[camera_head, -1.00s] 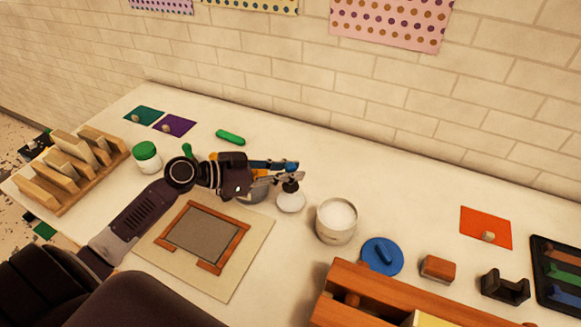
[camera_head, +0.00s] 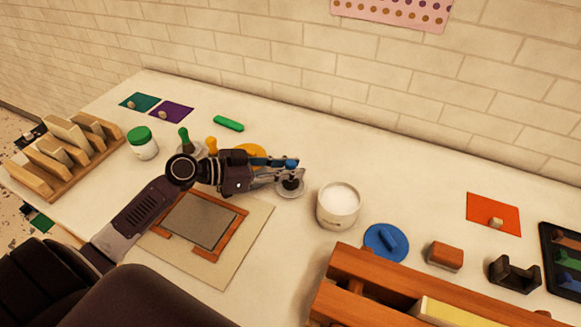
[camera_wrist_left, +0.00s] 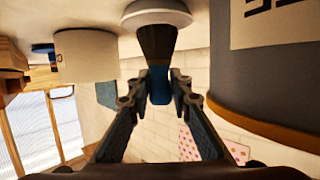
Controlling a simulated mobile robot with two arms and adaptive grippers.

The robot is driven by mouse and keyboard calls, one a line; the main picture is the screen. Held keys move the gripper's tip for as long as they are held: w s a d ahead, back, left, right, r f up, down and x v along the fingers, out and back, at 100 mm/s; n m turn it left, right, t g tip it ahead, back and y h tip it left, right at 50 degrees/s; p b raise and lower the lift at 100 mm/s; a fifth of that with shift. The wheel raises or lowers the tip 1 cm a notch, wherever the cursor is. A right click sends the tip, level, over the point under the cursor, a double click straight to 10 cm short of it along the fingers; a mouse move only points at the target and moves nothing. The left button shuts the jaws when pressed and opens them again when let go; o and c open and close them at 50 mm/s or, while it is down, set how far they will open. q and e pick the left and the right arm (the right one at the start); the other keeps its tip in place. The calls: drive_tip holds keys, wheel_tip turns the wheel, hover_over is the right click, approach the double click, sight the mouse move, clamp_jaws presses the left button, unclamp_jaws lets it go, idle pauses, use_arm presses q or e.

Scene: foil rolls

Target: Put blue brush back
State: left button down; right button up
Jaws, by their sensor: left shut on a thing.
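The blue brush has a blue handle (camera_wrist_left: 159,85) and a dark flaring part (camera_wrist_left: 157,45) in the left wrist view. A white rounded form (camera_wrist_left: 157,12) lies at its far end. My left gripper (camera_head: 290,170) is shut on the handle, with the fingers (camera_wrist_left: 158,90) on both sides of it. In the head view the blue (camera_head: 290,162) shows at the fingertips, above a pale round form (camera_head: 290,187) with a dark centre. I cannot tell whether this touches the table. A green brush (camera_head: 184,138) and a yellow one (camera_head: 211,146) stand upright behind my arm. My right gripper is not in view.
A white-filled canister (camera_head: 338,203) stands just right of the gripper, with a blue lid (camera_head: 386,241) beyond it. A framed board (camera_head: 205,222) lies in front of my arm. A wooden rack (camera_head: 65,155) is at left. A wooden box (camera_head: 400,290) is at front right.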

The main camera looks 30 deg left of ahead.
sight(290, 162)
use_arm(q)
drive_tip(key=shift+f+b, duration=0.3)
drive_tip(key=shift+b, duration=0.1)
idle(0.4)
drive_tip(key=c, duration=1.2)
unclamp_jaws()
drive_tip(key=shift+r+p, duration=1.2)
drive_tip(key=shift+r, duration=0.7)
drive_tip(key=shift+r+p, duration=1.55)
drive_tip(key=shift+r, duration=1.05)
